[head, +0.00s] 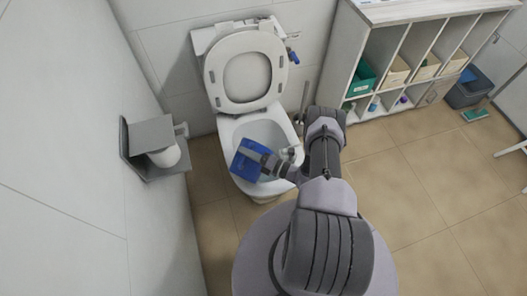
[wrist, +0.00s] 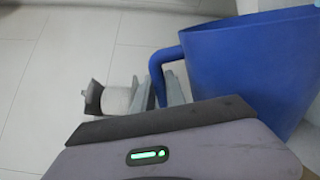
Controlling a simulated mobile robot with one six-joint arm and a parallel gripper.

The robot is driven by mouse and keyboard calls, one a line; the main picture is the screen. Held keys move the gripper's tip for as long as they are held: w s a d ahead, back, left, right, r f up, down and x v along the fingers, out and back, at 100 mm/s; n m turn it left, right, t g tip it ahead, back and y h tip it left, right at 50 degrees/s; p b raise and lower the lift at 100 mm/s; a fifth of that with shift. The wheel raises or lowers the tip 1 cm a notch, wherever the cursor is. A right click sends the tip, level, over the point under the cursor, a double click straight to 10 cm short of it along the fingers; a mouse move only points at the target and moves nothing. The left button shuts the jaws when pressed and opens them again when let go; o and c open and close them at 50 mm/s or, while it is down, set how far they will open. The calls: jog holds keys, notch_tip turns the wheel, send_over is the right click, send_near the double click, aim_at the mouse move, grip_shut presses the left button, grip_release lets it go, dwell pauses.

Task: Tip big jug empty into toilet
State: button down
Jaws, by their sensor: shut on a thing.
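The big blue jug (head: 247,161) is over the front left part of the toilet bowl in the head view. It fills the right of the wrist view (wrist: 255,65), with its rim at the top and its handle (wrist: 158,75) on the left. My gripper (head: 270,164) is shut on the handle; its grey fingers (wrist: 157,95) sit either side of it in the wrist view. I cannot tell how far the jug is tilted or what is inside. The white toilet (head: 226,135) has its lid (head: 245,68) raised. The jug and my arm hide part of the bowl.
A grey toilet paper holder (head: 150,135) is on the left wall, close to the bowl. A toilet brush handle (head: 304,97) stands right of the toilet. A white shelf unit (head: 397,40) with boxes lines the back wall. Tiled floor (head: 430,180) at right is clear.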

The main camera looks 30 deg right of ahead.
aim_at(253, 144)
jog(key=shift+w+d+m+b, duration=0.45)
jog(key=shift+d+b, duration=0.35)
jog(key=shift+b, duration=0.1)
jog(key=shift+w+d+m+b, duration=0.35)
jog(key=shift+w+d+b, duration=0.1)
jog(key=shift+d+b, duration=0.4)
jog(key=shift+w+d+r, duration=0.15)
jog(key=shift+w+d, duration=0.05)
jog(key=shift+d, duration=0.1)
jog(key=s+a+n+p, duration=0.1)
jog(key=a+p, duration=0.1)
jog(key=s+a+r+n+p, duration=0.1)
jog(key=a+p, duration=0.1)
jog(key=s+a+n+p, duration=0.1)
jog(key=a+p, duration=0.1)
jog(key=shift+s+a+r, duration=0.1)
jog(key=shift+s+r, duration=0.15)
jog(key=shift+r, duration=0.1)
jog(key=shift+s+a+f+n, duration=0.15)
jog(key=shift+a+f+n, duration=0.1)
jog(key=shift+f+n, duration=0.25)
jog(key=s+a+f+n+b, duration=0.5)
jog(key=a+f+n+b, duration=0.2)
jog(key=a+f+n, duration=0.3)
jog(key=shift+s+f+n+b, duration=0.3)
jog(key=shift+f+n, duration=0.35)
jog(key=shift+n, duration=0.45)
